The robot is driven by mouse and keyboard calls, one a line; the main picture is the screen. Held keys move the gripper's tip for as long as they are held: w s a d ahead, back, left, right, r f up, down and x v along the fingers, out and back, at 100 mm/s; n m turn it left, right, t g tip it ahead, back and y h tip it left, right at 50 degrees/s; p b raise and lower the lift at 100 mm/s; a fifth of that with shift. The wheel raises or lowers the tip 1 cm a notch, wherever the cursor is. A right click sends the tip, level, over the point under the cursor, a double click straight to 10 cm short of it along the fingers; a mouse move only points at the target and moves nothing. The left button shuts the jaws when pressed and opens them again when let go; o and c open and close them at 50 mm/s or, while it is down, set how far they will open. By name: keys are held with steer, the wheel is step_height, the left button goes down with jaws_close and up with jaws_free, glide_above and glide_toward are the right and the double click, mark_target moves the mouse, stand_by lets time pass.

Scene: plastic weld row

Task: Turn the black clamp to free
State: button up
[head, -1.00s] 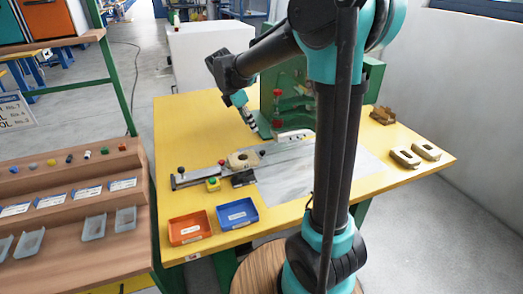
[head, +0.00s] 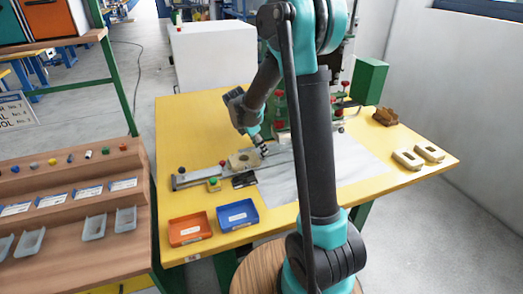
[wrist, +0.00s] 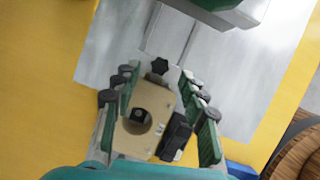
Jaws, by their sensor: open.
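A black star-shaped knob (wrist: 160,66), which looks like the black clamp, stands at one end of a beige block with a round hole (wrist: 147,115) in the wrist view. In the head view the beige block (head: 241,160) sits on the fixture, and my gripper hides the knob's place beside it. My gripper (head: 264,150) points down just right of the block. In the wrist view its fingers (wrist: 160,100) are spread, with the knob and block showing between them. Nothing is held. I cannot tell how far above the knob the fingertips are.
A black box (head: 244,180) lies in front of the block, also close to the right finger in the wrist view (wrist: 176,136). Left are a red knob (head: 222,162) and a green-topped button box (head: 213,184). Orange (head: 189,229) and blue (head: 238,214) bins stand in front.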

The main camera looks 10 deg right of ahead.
mark_target(262, 155)
steer(key=shift+x, duration=1.2)
steer(key=shift+c, duration=0.5)
jaws_close()
